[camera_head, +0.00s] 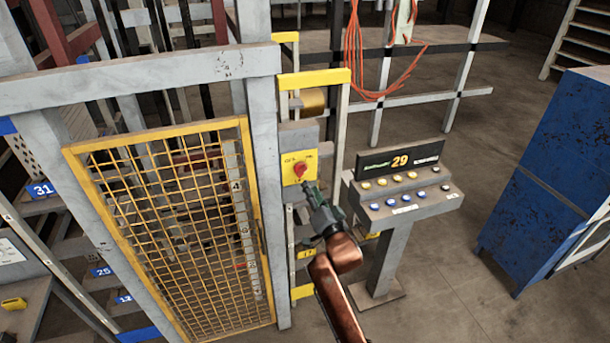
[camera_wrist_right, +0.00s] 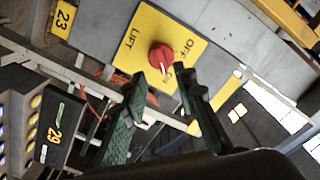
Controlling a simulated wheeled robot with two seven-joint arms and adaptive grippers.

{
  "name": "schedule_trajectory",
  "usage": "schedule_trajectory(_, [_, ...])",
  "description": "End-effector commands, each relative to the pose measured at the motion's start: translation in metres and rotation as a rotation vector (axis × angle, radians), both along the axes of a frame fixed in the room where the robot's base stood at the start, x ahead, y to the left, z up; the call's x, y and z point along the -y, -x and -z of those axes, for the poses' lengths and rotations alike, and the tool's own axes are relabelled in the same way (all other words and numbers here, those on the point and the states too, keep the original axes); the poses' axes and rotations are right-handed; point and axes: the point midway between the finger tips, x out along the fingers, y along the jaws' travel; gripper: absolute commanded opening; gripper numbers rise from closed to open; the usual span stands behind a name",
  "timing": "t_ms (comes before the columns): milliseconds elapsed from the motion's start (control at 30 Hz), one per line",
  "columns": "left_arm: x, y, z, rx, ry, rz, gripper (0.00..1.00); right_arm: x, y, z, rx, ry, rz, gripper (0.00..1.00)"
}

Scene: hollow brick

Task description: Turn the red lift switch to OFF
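The red lift switch (camera_head: 300,169) is a round knob on a yellow plate (camera_head: 290,160) fixed to a grey post beside the mesh gate. In the right wrist view the red knob (camera_wrist_right: 161,57) sits on the yellow plate (camera_wrist_right: 140,45), marked LIFT, OFF and ON. Its white mark points toward ON. My right gripper (camera_head: 311,188) is just below and in front of the switch in the head view. In the right wrist view its two green fingers (camera_wrist_right: 163,98) are apart, with nothing between them, and the knob lies beyond the gap. My left gripper is not in view.
A control console (camera_head: 400,185) with several buttons and a display reading 29 stands just right of my right arm. A yellow mesh gate (camera_head: 180,230) is on the left. A blue cabinet (camera_head: 545,170) stands at far right. Orange cable (camera_head: 354,55) hangs behind.

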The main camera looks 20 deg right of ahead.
Motion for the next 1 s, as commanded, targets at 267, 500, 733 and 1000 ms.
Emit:
schedule_trajectory(267, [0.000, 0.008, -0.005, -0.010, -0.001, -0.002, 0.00, -0.001, -0.036, -0.005, 0.004, -0.001, 0.002, 0.26])
schedule_trajectory(500, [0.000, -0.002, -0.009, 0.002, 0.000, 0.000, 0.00, -0.002, -0.067, -0.004, 0.004, -0.001, 0.002, 0.26])
schedule_trajectory(733, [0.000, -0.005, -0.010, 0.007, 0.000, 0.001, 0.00, -0.002, -0.076, -0.003, 0.003, -0.002, 0.001, 0.26])
schedule_trajectory(1000, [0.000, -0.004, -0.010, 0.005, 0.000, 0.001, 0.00, -0.002, -0.075, -0.003, 0.003, -0.002, 0.001, 0.20])
